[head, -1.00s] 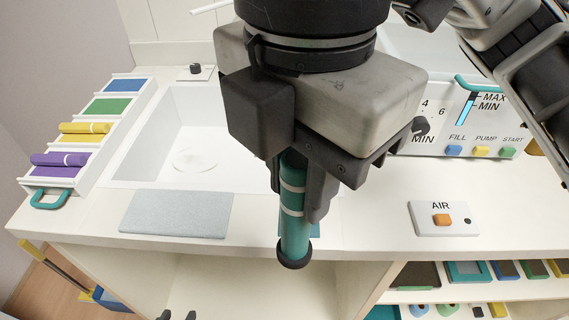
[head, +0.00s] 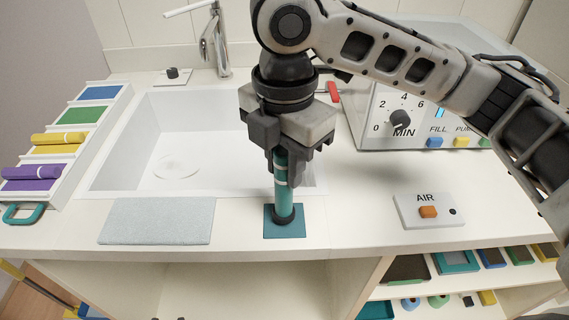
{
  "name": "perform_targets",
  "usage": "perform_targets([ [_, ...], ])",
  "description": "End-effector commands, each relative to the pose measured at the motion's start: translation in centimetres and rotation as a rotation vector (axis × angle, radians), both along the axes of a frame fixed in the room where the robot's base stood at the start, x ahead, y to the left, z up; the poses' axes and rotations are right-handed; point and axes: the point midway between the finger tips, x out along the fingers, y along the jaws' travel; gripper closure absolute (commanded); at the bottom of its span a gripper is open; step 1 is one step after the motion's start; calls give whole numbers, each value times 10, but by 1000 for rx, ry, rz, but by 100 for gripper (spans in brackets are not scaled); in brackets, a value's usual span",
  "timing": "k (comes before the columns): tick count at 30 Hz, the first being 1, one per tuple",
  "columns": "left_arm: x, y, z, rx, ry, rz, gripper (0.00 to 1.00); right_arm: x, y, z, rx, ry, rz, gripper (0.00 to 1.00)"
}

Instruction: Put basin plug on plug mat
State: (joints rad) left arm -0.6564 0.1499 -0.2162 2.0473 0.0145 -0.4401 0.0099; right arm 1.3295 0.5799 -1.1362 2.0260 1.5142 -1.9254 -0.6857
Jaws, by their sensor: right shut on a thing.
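The basin plug (head: 283,190) is an upright teal tube with pale bands and a black foot. My right gripper (head: 282,172) is shut on its upper part from above. The plug mat (head: 284,231) is a small teal square on the counter, right of the grey cloth. The plug's black foot is over the mat, within its outline; I cannot tell whether it touches or hovers just above. The gripper hides the plug's top. My left gripper is not in view.
The white basin (head: 165,150) lies behind and to the left, with a tap (head: 212,45) at its back. A grey cloth (head: 157,221) lies left of the mat. An AIR button box (head: 428,211) stands right. A rack of coloured rolls (head: 55,150) is far left.

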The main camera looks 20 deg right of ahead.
Motion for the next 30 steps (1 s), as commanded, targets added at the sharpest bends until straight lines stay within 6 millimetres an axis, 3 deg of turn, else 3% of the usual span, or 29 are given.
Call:
perform_targets([
  [14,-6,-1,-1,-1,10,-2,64,0,0,-11,0,-1,0,100],
  [15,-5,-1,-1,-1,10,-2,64,0,0,-11,1,-2,0,70],
  [17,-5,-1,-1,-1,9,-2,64,0,0,-11,1,-2,0,54],
  [26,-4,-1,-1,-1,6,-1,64,0,0,-10,1,-3,-1,54],
  [30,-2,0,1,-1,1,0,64,1,0,3,2,-6,-1,54],
])
